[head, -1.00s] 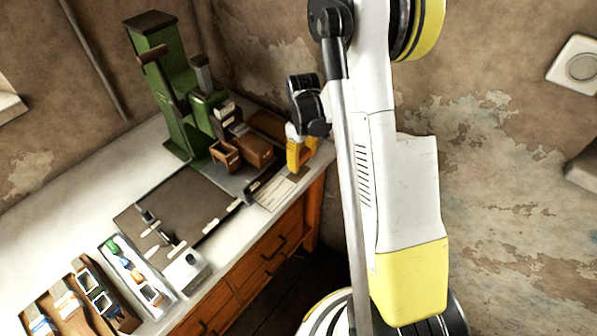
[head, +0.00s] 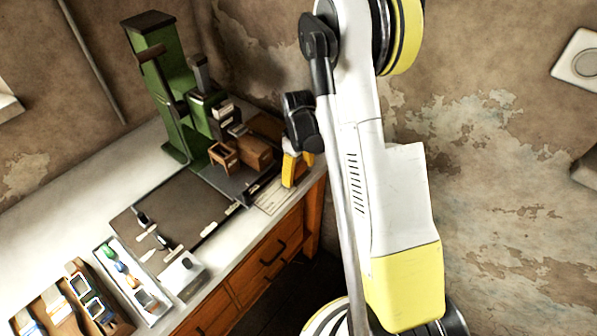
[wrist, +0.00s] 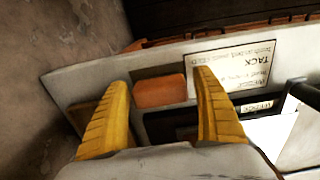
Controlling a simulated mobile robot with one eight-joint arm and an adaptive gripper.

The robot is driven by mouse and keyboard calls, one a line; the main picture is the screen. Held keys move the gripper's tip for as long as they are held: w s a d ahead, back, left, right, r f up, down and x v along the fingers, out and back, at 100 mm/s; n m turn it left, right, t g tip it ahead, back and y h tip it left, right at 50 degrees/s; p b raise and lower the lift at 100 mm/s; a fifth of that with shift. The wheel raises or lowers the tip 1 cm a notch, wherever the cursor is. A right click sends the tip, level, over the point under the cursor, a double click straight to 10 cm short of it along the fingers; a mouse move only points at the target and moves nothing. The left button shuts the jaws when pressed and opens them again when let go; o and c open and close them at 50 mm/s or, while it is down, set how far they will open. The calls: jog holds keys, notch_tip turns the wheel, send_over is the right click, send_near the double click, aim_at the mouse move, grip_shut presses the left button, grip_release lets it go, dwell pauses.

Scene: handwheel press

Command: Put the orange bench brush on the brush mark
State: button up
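An orange block, seemingly the bench brush (wrist: 160,91), lies at the back corner of the bench in the wrist view. My gripper (wrist: 159,78) is open, with its yellow fingers on either side of the block in the picture. I see gaps beside the block and cannot tell how far above it the fingertips are. In the head view my gripper (head: 296,168) is over the right end of the bench, and I cannot make out the brush there. I cannot identify the brush mark for sure in either view.
A green handwheel press (head: 165,95) stands behind brown boxes (head: 250,153) left of my gripper. A printed card (wrist: 235,65) lies beside the orange block. A dark mat (head: 175,205) and a tray of small parts (head: 125,275) lie nearer. Walls stand close behind the bench.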

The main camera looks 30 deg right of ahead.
notch_tip(320, 180, up, 12)
jog(key=p, duration=0.4)
notch_tip(320, 180, up, 9)
jog(key=t, duration=0.2)
send_over(299, 166)
jog(key=s+a, duration=0.3)
jog(key=a, duration=0.2)
jog(key=s+a+r+m+t, duration=0.2)
jog(key=s+a+r, duration=0.2)
jog(key=s, duration=0.3)
jog(key=s+a+r+m+t, duration=0.2)
jog(key=s+a+r+t, duration=0.1)
jog(key=s+a+r, duration=0.2)
jog(key=s+a, duration=0.2)
jog(key=shift+s+p, duration=0.3)
jog(key=shift+s, duration=0.1)
jog(key=shift+f, duration=0.1)
jog(key=shift+f+b, duration=0.8)
jog(key=shift+b, duration=0.1)
